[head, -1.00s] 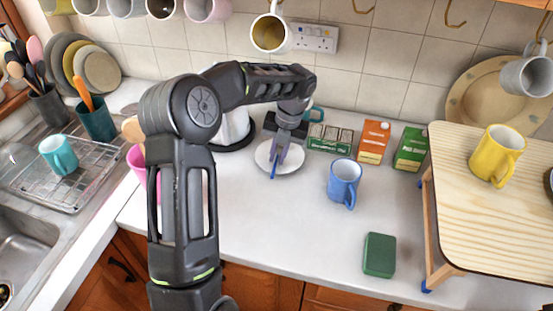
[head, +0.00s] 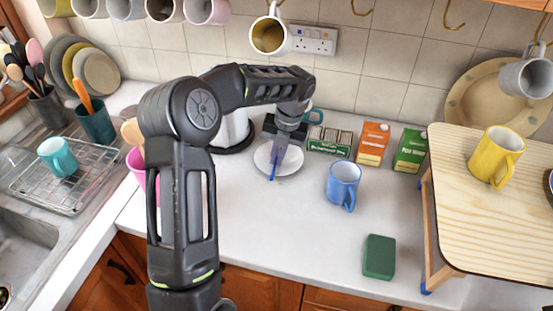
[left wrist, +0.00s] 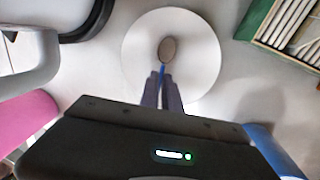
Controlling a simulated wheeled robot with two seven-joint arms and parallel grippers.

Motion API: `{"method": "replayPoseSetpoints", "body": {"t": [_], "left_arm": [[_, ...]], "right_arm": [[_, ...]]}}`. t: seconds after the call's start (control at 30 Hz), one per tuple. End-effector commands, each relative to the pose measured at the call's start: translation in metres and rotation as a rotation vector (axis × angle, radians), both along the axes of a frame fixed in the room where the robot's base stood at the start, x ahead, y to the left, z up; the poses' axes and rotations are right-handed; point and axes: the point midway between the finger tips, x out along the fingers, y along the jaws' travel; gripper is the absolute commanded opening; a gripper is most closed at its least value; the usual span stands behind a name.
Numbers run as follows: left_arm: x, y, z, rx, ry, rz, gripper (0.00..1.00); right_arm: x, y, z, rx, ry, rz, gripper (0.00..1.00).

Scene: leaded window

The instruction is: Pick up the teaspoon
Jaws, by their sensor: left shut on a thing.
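The teaspoon (head: 271,176) has a blue handle, and its handle end shows at my left gripper's fingertips. In the left wrist view its dull metal bowl (left wrist: 168,48) shows just beyond the fingertips, over the white saucer (left wrist: 200,60). My left gripper (head: 275,163) points down over the saucer (head: 293,163) and is shut on the spoon's handle. In the left wrist view the fingers (left wrist: 163,80) are close together around the blue handle. I cannot tell whether the spoon touches the saucer. My right gripper is not in view.
A blue mug (head: 343,183) stands right of the saucer, and a tea box (head: 330,141) behind it. Orange (head: 372,143) and green (head: 409,149) cartons stand farther right. A pink cup (head: 136,161) is at left. The front counter is clear except for a green sponge (head: 379,257).

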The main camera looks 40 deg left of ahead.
Motion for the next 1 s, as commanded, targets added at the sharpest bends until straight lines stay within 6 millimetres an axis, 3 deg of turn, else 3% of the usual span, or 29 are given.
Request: {"method": "replayPoseSetpoints", "body": {"t": [0.27,0.47,0.67,1.0], "left_arm": [[0.001,0.0,0.01,0.0,-0.002,0.0,0.0],[0.001,0.0,0.033,0.001,-0.004,0.001,0.0],[-0.038,0.016,0.033,0.003,-0.001,0.005,0.0],[-0.126,0.049,0.033,0.002,-0.002,0.006,0.0]], "right_arm": [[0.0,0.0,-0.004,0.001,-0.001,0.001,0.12],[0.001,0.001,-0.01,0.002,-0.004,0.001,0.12],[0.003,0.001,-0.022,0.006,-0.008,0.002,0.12],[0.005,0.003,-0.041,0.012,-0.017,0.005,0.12]]}}
